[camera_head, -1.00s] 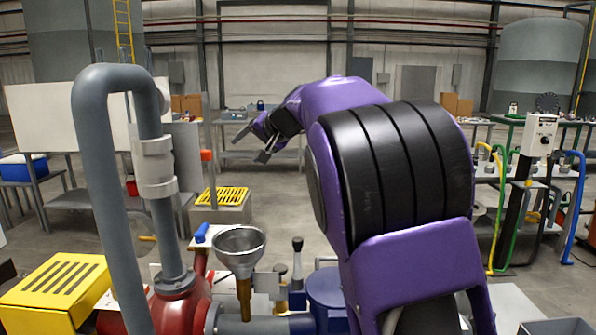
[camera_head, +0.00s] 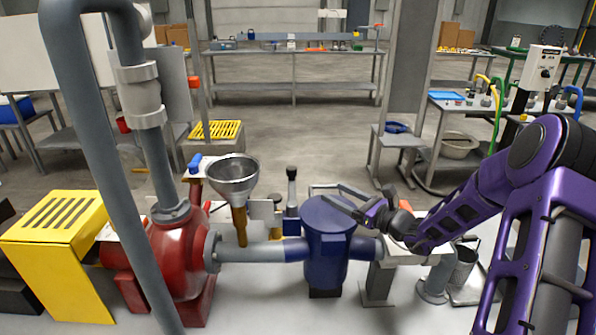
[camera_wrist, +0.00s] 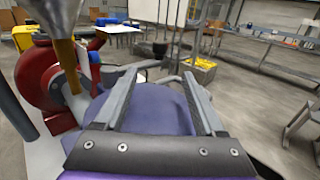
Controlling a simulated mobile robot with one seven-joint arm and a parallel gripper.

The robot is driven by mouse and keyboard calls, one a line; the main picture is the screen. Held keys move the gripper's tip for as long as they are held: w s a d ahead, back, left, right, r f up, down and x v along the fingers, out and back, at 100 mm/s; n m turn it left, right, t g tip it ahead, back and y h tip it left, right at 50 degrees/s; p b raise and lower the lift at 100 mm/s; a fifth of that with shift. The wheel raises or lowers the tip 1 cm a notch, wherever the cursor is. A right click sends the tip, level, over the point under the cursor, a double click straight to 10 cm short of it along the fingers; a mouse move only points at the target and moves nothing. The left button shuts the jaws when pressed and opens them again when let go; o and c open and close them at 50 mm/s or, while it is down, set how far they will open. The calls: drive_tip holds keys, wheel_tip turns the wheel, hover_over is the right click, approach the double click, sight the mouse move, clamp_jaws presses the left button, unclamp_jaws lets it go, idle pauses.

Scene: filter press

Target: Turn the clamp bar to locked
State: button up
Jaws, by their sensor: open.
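The dark blue filter housing (camera_head: 327,240) stands in the pipe line on the bench, with a round blue lid (camera_wrist: 158,108) that fills the space below my fingers in the wrist view. A thin grey bar, seemingly the clamp bar (camera_head: 318,187), shows at the top of the housing. A grey bar (camera_wrist: 158,78) also crosses near my fingertips in the wrist view. My gripper (camera_head: 334,194) is open over the lid, reaching in from the right. Its two fingers (camera_wrist: 162,77) are apart with nothing clearly held between them. Contact with the bar cannot be told.
A metal funnel (camera_head: 233,180) on a brass stem, a red pump (camera_head: 180,262) and a tall grey pipe (camera_head: 95,150) stand to the left. A dark-knobbed lever (camera_head: 291,185) stands behind the pipe line. Metal cups (camera_head: 462,266) sit at right.

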sight(296, 173)
drive_tip(key=x, duration=1.7)
drive_tip(key=shift+w+a+f+b, duration=0.1)
drive_tip(key=shift+a+b, duration=0.05)
drive_tip(key=shift+b, duration=0.25)
clamp_jaws()
idle(0.5)
